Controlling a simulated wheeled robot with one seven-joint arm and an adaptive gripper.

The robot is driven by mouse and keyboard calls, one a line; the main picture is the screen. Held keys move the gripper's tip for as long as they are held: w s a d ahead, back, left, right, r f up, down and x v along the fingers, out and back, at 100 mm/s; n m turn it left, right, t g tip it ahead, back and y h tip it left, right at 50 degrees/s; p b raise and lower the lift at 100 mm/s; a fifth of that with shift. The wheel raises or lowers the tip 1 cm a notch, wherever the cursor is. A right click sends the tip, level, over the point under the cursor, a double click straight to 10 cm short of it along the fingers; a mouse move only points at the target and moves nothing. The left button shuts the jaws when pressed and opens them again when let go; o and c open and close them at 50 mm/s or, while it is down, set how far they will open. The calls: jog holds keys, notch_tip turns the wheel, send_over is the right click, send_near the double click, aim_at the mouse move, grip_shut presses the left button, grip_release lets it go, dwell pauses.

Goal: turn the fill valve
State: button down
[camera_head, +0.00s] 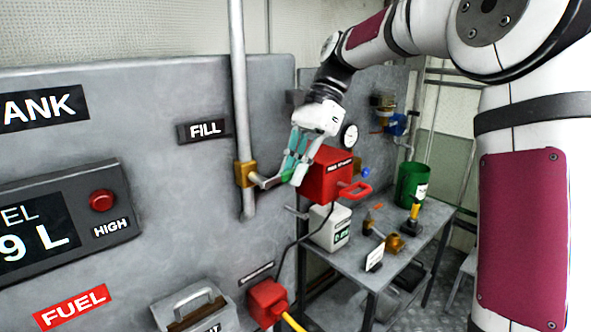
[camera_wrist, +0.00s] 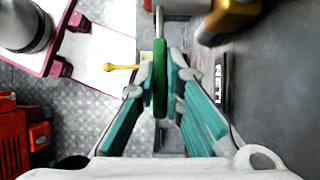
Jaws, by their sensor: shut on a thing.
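The fill valve has a brass body (camera_head: 245,174) on a vertical grey pipe, below and right of the FILL label (camera_head: 205,130). A metal lever runs from the body toward the right, at an angle to the pipe, and ends in a green grip (camera_head: 287,176). My gripper (camera_head: 291,170), with teal finger pads, is shut on the green grip. In the wrist view the green grip (camera_wrist: 160,75) lies between the pads, and the brass body (camera_wrist: 232,16) shows at top right. Part of the grip is hidden by the fingers in the head view.
A red box (camera_head: 326,176) with a red handle is close to the right of my gripper. A workbench (camera_head: 415,245) with a white jug (camera_head: 330,228) and brass parts stands beyond. A grey panel carries a display and red button (camera_head: 102,200) at left.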

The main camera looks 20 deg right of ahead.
jog(key=c, duration=1.7)
grip_release()
jog(key=v, duration=1.2)
jog(key=shift+r, duration=0.1)
jog(key=s+a+f+n+t+h, duration=0.3)
jog(key=s+a+n+h, duration=0.15)
jog(key=s+a, duration=0.4)
jog(key=s+d+f+n+t, duration=0.1)
jog(key=s+f+n, duration=0.2)
jog(key=s+f, duration=0.1)
jog(key=s+d+f+n+t+h, duration=0.1)
jog(key=s+f+n+t, duration=0.1)
jog(key=s, duration=0.5)
jog(key=s+d+f+n+t, duration=0.1)
jog(key=s+f+n+t, duration=0.1)
jog(key=s+f+n, duration=0.2)
jog(key=shift+s+f+b, duration=0.4)
jog(key=shift+s+f, duration=0.35)
jog(key=shift+f, duration=0.3)
